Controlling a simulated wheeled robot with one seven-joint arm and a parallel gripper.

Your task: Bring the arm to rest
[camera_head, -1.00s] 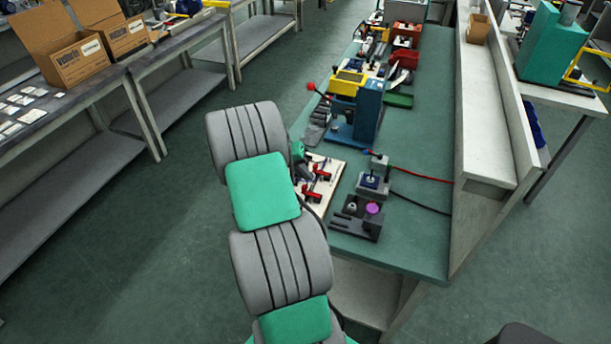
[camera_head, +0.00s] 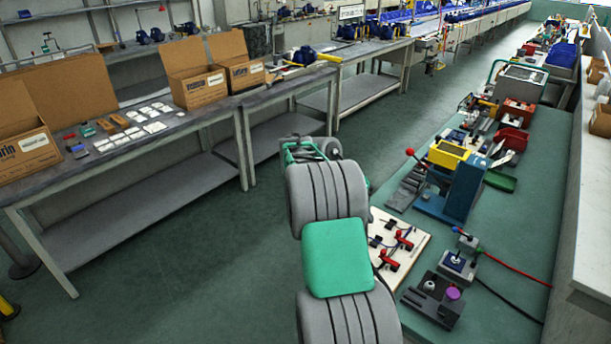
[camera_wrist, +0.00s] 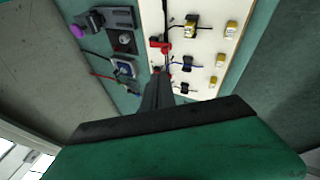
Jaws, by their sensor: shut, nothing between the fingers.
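My arm, in grey ribbed and green segments, rises through the lower middle of the head view. Its far end (camera_head: 308,150) is beside the left edge of the green-topped bench (camera_head: 530,190), and the fingers cannot be made out there. In the wrist view my gripper (camera_wrist: 157,92) shows as dark fingers shut together with nothing between them. Beyond the fingertips is the pale board with red clamps, which also shows in the head view. I cannot tell how far the fingertips are from it.
The pale board (camera_head: 412,243) lies on the bench near a dark block with a purple knob (camera_head: 453,293) and a blue press (camera_head: 463,188). Red and black cables run right. Cardboard boxes (camera_head: 205,88) stand on the grey table at left. The floor between is clear.

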